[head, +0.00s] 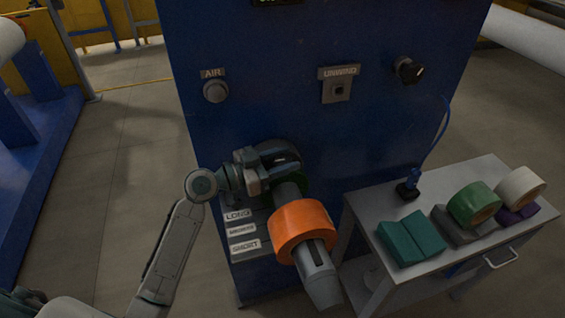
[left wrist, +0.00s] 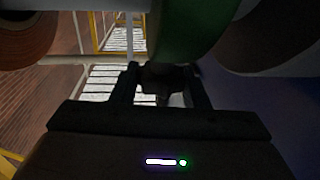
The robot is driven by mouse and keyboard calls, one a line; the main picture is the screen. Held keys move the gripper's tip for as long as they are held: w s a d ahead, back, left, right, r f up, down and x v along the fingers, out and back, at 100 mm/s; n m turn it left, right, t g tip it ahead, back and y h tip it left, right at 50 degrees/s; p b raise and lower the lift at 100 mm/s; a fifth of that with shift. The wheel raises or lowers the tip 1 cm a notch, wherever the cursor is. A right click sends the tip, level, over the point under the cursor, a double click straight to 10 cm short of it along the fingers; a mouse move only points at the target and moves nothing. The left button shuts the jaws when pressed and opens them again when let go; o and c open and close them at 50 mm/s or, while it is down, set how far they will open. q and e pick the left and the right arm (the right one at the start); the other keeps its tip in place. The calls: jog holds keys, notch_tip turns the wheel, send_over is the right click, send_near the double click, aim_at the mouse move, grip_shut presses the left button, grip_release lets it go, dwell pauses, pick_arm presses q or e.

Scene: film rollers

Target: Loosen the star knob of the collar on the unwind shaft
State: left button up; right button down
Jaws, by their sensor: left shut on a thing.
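The unwind shaft (head: 318,275) sticks out from the blue machine towards me, with an orange roll (head: 297,228) around it. Behind the roll, by the machine face, a green ring (head: 301,180) sits around the shaft, partly hidden by my left arm; it also shows at the top of the left wrist view (left wrist: 185,32). My left gripper (head: 262,172) is at the left side of this ring. In the left wrist view its fingers are shut on a small dark knob (left wrist: 165,76) just below the ring. The knob's star shape is too dark to make out. My right gripper is out of view.
A grey side table (head: 372,272) stands right of the shaft, bearing teal blocks (head: 412,238), a green roll (head: 474,204) and a white roll (head: 521,185). LONG and SHORT labels (head: 244,246) are left of the orange roll. The machine panel (head: 270,105) rises close behind.

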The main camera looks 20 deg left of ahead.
pick_arm(q)
jog(key=shift+n+t+y, duration=0.7)
jog(key=shift+t+y, duration=0.1)
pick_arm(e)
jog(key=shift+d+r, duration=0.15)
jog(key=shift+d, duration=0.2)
pick_arm(q)
jog(key=o, duration=1)
jog(key=shift+c, duration=0.2)
jog(key=shift+s+a, duration=0.1)
